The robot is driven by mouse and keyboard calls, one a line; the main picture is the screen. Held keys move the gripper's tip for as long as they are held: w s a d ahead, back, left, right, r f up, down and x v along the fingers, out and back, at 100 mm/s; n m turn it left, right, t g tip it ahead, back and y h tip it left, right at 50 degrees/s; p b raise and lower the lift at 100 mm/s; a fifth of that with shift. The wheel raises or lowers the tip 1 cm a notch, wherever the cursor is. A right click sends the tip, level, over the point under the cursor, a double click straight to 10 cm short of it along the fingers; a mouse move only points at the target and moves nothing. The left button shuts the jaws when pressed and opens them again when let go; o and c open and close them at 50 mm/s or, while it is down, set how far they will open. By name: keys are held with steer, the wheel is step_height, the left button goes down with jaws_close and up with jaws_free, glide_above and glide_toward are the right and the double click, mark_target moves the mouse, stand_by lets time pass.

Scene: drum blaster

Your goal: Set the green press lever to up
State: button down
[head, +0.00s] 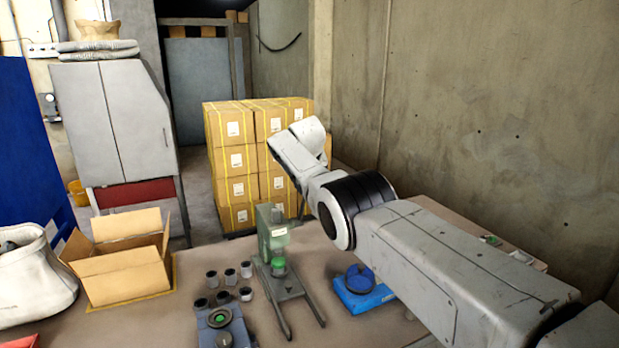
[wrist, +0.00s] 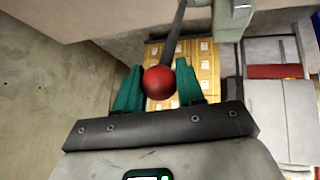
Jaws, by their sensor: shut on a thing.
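The green press (head: 274,235) stands on the table in the middle of the head view, on a dark base with two legs reaching forward. Its lever is hard to make out there. In the wrist view the lever's dark rod (wrist: 175,38) runs from the top edge down to a red ball knob (wrist: 159,82). My gripper (wrist: 158,88) has its two green fingers on either side of this knob and is shut on it. Part of the pale green press body (wrist: 233,18) shows at the upper right. My fingers are not visible in the head view.
Several small dark cups (head: 229,276) stand left of the press. A blue fixture (head: 220,330) is in front and another blue device (head: 362,290) is to the right, below my arm. An open cardboard box (head: 122,270) sits at the left. Stacked cartons (head: 237,160) stand behind.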

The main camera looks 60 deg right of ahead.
steer(key=c, duration=1.1)
jaws_free()
steer(key=shift+w+r, duration=0.2)
steer(key=shift+r, duration=0.15)
steer(key=shift+c, duration=0.2)
steer(key=o, duration=0.3)
steer(key=shift+d+f, duration=0.2)
steer(key=shift+o, duration=0.6)
steer(key=shift+a, duration=0.15)
steer(key=shift+a+r, duration=0.4)
steer(key=shift+r, duration=0.05)
steer(key=shift+s+a+r, duration=0.25)
steer(key=shift+s+r, duration=0.2)
steer(key=shift+r, duration=0.05)
steer(key=b+v, duration=0.2)
steer(key=v, duration=0.6)
steer(key=shift+r, duration=0.1)
